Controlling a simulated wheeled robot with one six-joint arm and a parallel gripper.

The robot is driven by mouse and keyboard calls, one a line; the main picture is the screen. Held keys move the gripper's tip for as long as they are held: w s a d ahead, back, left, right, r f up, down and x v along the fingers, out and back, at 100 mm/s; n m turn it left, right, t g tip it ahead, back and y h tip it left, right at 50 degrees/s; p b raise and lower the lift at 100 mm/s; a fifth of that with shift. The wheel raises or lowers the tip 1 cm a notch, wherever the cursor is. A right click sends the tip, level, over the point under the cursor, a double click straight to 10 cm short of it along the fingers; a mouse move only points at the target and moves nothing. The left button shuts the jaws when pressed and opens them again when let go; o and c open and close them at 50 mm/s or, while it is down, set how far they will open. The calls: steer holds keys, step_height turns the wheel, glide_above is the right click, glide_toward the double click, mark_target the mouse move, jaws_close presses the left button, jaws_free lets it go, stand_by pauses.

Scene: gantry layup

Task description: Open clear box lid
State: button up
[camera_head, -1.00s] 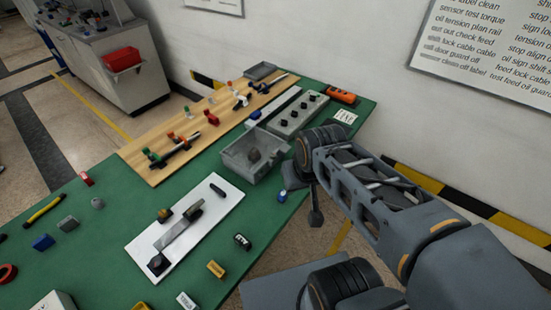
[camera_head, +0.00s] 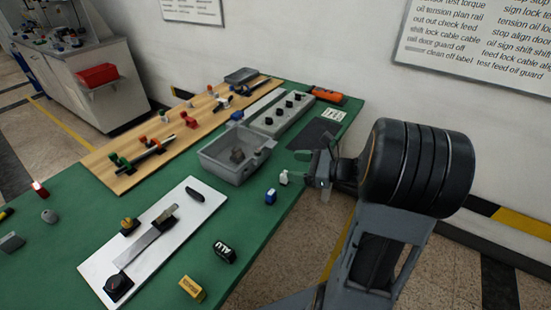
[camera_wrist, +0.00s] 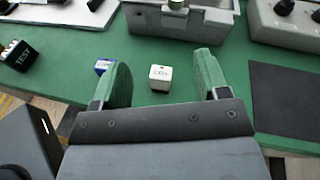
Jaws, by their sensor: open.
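The clear box (camera_head: 225,165) is a grey, see-through box on the green table, with a dark lump (camera_head: 237,155) visible inside and a latch-like piece on its near right side. Its front wall (camera_wrist: 205,27) shows at the top of the wrist view, where a latch piece (camera_wrist: 175,8) sticks out; I cannot tell whether a lid covers the box. My gripper (camera_head: 322,168) is to the right of the box, apart from it, at the table's edge. In the wrist view my gripper (camera_wrist: 163,78) has its two green fingers spread wide, holding nothing.
A small white block (camera_wrist: 160,77) appears between the fingers, standing on the table, with a blue-and-white one (camera_wrist: 104,66) left of it. A grey switch panel (camera_head: 283,115) and a dark mat (camera_head: 314,134) lie behind. A white board (camera_head: 155,240) lies in front.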

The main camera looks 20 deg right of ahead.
mark_target(275, 146)
steer(key=d+m+t, duration=0.1)
steer(key=d, duration=0.1)
steer(key=w+d+f+m+t+h, duration=0.1)
steer(key=m, duration=0.1)
steer(key=w+d+m+t+b, duration=0.1)
steer(key=d+t, duration=0.1)
steer(key=shift+w+d+f, duration=0.1)
steer(key=shift+d+f, duration=0.2)
steer(key=shift+f, duration=0.05)
steer(key=x, duration=1.3)
steer(key=shift+d+b, duration=0.1)
steer(key=shift+b, duration=0.3)
